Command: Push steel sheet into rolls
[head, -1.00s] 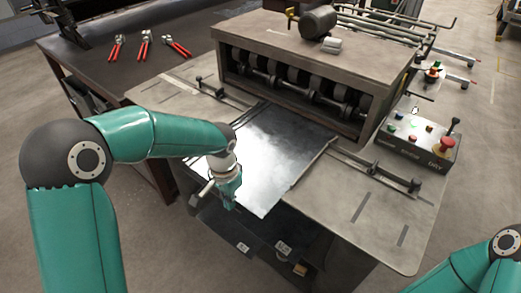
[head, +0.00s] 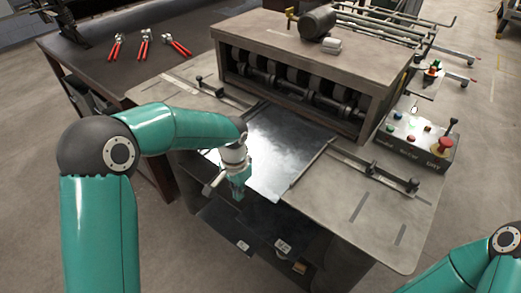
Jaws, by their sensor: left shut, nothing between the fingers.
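The steel sheet (head: 287,147) lies flat on the bed of the forming machine, with its far edge at the opening below the rolls (head: 295,82). My left gripper (head: 238,196) is shut and empty at the sheet's near edge, pointing down. It hides the near left part of the sheet. Whether its fingers touch the edge I cannot tell. My right arm (head: 470,272) shows only in the lower right corner, and its gripper is out of view.
Guide rails (head: 375,172) flank the sheet. A control box (head: 420,143) with coloured buttons and a red knob stands on the right of the machine table. Several red-handled pliers (head: 145,42) lie on the dark bench (head: 90,58) at the back left.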

